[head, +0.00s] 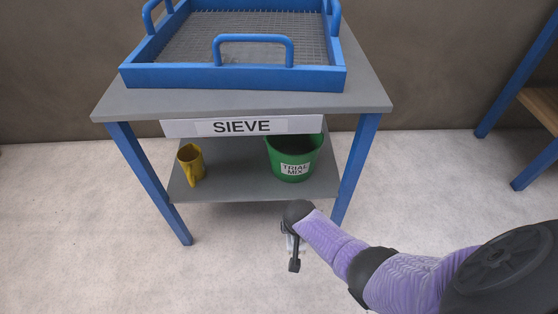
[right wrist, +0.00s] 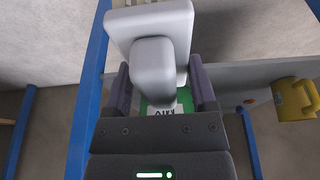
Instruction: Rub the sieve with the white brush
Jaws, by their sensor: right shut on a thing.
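The sieve (head: 340,78) is a blue-framed tray with a grey mesh and blue handles. It sits on top of a grey table with blue legs, labelled SIEVE. My right gripper (head: 293,250) is low in front of the table, near its right front leg and apart from the sieve. In the right wrist view, my right gripper (right wrist: 160,92) is shut on the white brush (right wrist: 150,25), a pale block with a rounded handle between the fingers. In the head view the brush is mostly hidden by the gripper. My left gripper is not in view.
The table top (head: 372,98) overhangs above my right gripper. The lower shelf (head: 232,188) holds a yellow mug (head: 191,164) and a green bucket (head: 293,158) labelled TRIAL MIX. Another blue-legged table (head: 535,170) stands at right. Floor in front is clear.

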